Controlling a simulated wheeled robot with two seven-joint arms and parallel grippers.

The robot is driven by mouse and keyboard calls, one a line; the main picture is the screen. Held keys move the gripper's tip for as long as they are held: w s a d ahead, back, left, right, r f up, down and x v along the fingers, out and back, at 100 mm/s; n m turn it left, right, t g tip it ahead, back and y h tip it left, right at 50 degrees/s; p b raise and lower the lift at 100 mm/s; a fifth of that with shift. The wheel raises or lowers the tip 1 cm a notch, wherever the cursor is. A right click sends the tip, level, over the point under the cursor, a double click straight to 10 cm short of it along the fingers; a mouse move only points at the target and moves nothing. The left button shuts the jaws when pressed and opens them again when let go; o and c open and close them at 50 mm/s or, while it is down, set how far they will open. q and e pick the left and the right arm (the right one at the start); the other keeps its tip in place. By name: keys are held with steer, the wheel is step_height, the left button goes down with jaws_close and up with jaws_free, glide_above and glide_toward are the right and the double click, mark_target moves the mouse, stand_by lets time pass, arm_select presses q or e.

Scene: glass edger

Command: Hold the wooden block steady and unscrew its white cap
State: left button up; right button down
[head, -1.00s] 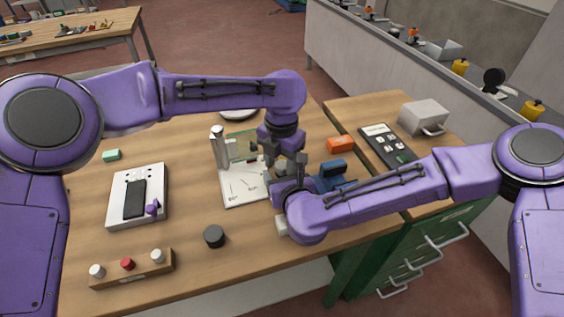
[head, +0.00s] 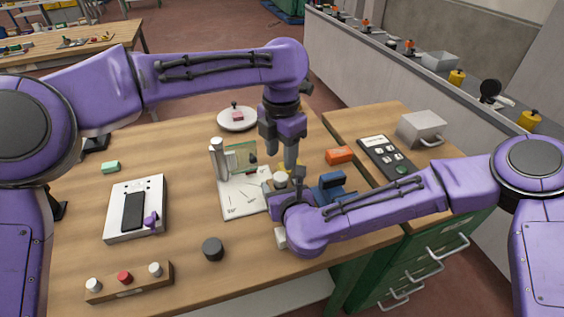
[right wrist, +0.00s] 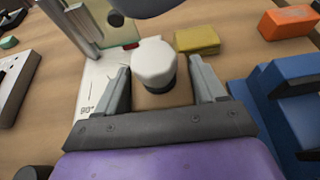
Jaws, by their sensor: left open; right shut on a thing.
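The wooden block (right wrist: 160,99) shows in the right wrist view, upright between the fingers of my right gripper (right wrist: 167,88), which is shut on its sides. The rounded white cap (right wrist: 155,62) sits on top of it, above a dark collar. In the head view the cap (head: 281,178) shows just beyond my right gripper (head: 290,195), and the block is mostly hidden by that gripper. My left gripper (head: 287,150) is open, pointing down above and a little behind the cap, apart from it. Nothing shows between its fingers.
A white board with a metal post (head: 237,197) stands left of the block. A blue fixture (head: 329,189) is close on the right, with an orange box (head: 339,155) behind it. A yellow block (right wrist: 197,40) lies behind the cap. A dark knob (head: 212,249) stands at the front.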

mark_target(280, 177)
arm_select(q)
step_height(280, 177, down, 8)
steer(key=shift+a+r, duration=0.1)
steer(key=shift+a, duration=0.05)
arm_select(e)
steer(key=shift+d+f, duration=0.1)
steer(key=shift+f, duration=0.15)
arm_select(q)
steer(key=shift+c, duration=0.3)
steer(key=c, duration=0.8)
steer(key=n, duration=0.3)
steer(key=o, duration=1.1)
steer(key=shift+o, duration=0.2)
steer(key=shift+r, duration=2.25)
arm_select(e)
steer(key=shift+c, duration=0.8)
jaws_free()
arm_select(q)
steer(key=shift+w, duration=0.1)
arm_select(e)
steer(key=shift+o, duration=0.7)
steer(key=shift+w+r, duration=0.1)
